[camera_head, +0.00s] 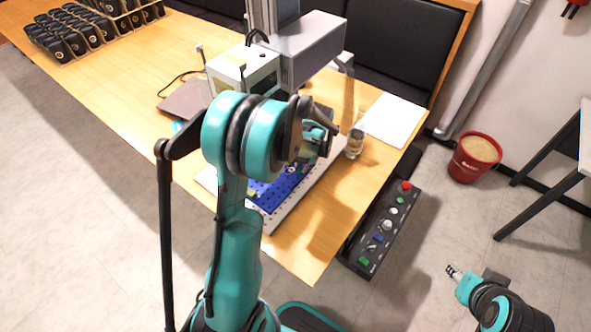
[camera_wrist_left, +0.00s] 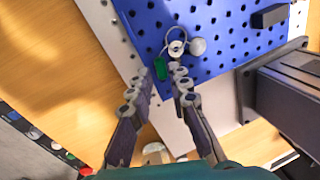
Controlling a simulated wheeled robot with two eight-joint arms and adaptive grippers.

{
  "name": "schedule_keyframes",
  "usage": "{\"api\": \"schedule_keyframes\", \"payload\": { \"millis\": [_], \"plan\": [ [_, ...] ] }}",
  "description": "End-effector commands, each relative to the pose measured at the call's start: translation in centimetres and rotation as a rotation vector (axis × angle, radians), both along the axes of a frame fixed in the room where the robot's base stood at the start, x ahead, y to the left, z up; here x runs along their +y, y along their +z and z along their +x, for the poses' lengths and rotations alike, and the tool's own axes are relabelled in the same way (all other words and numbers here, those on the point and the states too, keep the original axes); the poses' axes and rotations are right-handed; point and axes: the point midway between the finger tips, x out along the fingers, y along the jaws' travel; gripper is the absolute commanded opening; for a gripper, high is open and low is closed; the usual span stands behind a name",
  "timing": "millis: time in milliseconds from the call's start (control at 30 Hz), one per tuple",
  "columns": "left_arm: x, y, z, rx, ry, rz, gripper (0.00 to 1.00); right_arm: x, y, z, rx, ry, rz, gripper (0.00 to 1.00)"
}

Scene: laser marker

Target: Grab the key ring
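The key ring (camera_wrist_left: 176,45) lies on the blue perforated plate (camera_wrist_left: 224,18), with a round silver disc (camera_wrist_left: 197,46) and a green tag (camera_wrist_left: 160,69) beside it. In the left wrist view my left gripper (camera_wrist_left: 161,72) is open, its fingertips just short of the ring and near the green tag. In the head view my left arm reaches over the blue plate (camera_head: 288,186) and mostly hides the key ring and the fingers. My right gripper (camera_head: 454,271) is at the lower right, over the floor, far from the plate; its fingers are too small to judge.
The laser marker (camera_head: 310,45) stands behind the plate, its dark part (camera_wrist_left: 290,95) close on the right in the wrist view. A control box (camera_head: 385,228) is at the table's right edge. Bare wood (camera_head: 310,245) shows in front.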

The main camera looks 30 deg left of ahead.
Motion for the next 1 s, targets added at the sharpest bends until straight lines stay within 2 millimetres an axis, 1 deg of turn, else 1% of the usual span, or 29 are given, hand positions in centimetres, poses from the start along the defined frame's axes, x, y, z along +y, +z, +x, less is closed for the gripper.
{"api": "schedule_keyframes", "payload": {
  "millis": [33, 100, 200, 400, 467, 500, 833, 933, 1000],
  "plan": [
    [0.2, -1.4, 0.1, 0.0, 0.001, 0.0, 0.18, 0.0, -1.0, 0.0, 0.0, 0.0, 0.0, 0.4],
    [0.4, -2.3, 0.1, 0.0, 0.001, 0.0, 0.18, 0.0, -1.5, 0.0, 0.0, 0.0, 0.0, 0.4],
    [0.6, -3.0, 0.2, -0.001, 0.001, 0.0, 0.18, 0.0, -1.7, 0.0, 0.0, 0.0, 0.0, 0.4],
    [0.6, -2.9, 0.2, -0.001, 0.001, 0.0, 0.18, 0.0, -1.5, 0.0, 0.0, 0.0, 0.0, 0.4],
    [0.6, -2.9, 0.2, -0.001, 0.001, 0.0, 0.02, 0.0, -1.5, 0.0, 0.0, 0.0, 0.0, 0.4],
    [0.6, -2.9, 0.2, -0.001, 0.001, 0.0, 0.0, 0.0, -1.5, 0.0, 0.0, 0.0, 0.0, 0.4],
    [0.6, -2.8, 0.2, -0.001, 0.001, 0.0, 0.0, 0.0, -1.5, 0.0, 0.0, 0.0, 0.0, 0.4],
    [0.6, -2.3, 0.2, -0.001, 0.001, 0.0, 0.0, 0.0, -1.2, 0.0, 0.0, 0.0, 0.0, 0.4],
    [0.6, -1.7, 0.2, -0.001, 0.001, 0.0, 0.0, 0.0, -0.9, 0.0, 0.0, 0.0, 0.0, 0.4]
  ]
}}
